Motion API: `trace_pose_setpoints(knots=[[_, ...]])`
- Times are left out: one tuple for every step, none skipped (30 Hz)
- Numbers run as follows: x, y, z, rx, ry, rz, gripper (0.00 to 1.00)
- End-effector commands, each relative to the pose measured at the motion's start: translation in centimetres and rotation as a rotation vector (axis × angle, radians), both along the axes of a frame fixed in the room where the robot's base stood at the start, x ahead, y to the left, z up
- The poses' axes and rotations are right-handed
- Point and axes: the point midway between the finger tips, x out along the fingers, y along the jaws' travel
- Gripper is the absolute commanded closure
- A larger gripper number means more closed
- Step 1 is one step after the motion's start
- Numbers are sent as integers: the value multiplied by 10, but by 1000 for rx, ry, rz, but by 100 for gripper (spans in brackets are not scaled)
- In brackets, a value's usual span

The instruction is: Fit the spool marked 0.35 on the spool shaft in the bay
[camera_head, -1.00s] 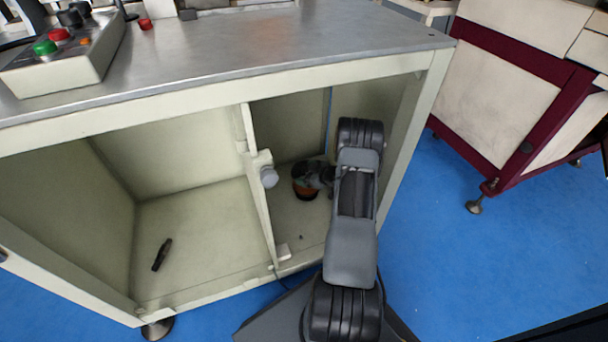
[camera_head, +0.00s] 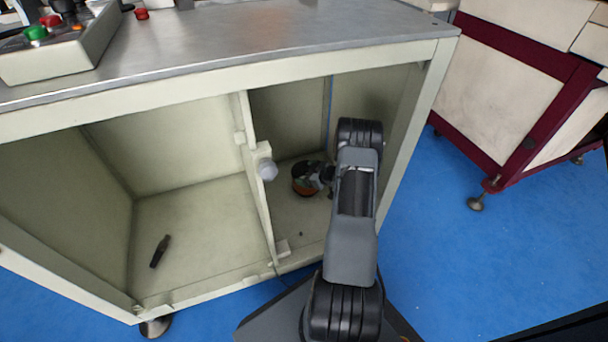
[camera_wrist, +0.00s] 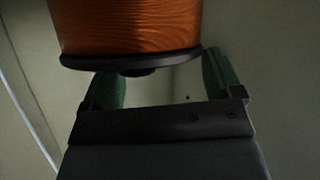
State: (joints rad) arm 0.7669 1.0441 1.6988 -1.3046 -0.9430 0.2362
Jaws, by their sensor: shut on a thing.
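A spool of copper-coloured wire with a black flange (camera_wrist: 130,60) fills the top of the wrist view. My gripper (camera_wrist: 162,78) has its green fingers on either side of the spool and is shut on it. In the head view the spool (camera_head: 304,180) is inside the right-hand bay of the cabinet, partly covered by my gripper (camera_head: 322,177). No 0.35 mark is readable. A pale round end piece (camera_head: 267,170) sticks out from a bracket on the divider, left of the spool and apart from it. I cannot tell if this is the spool shaft.
The divider (camera_head: 262,215) separates the bays. A small black object (camera_head: 160,251) lies on the left bay floor. The bay's right post (camera_head: 410,150) is close beside my arm. The steel top (camera_head: 250,45) overhangs the bays.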

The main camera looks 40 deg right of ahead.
Motion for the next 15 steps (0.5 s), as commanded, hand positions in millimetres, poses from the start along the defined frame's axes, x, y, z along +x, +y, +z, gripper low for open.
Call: trace_pose_setpoints(knots=[[2,-1,1,-3,-8,1,98],[2,-1,0,-3,-8,1,98],[2,-1,0,-3,-8,1,98],[2,-1,-1,-3,-8,1,98],[2,-1,-2,-3,-8,1,98],[2,-1,-3,-3,-8,1,98],[2,-1,-4,-3,-8,1,98],[2,-1,-4,-3,-8,1,98],[2,-1,-5,-3,-8,1,98],[2,-1,-6,-3,-8,1,98],[2,-1,-7,-3,-8,1,98],[2,-1,-8,-3,-8,1,98],[2,-1,-9,-3,-8,1,98],[2,-1,-9,-3,-8,1,98],[2,-1,-10,-2,-7,0,98]])
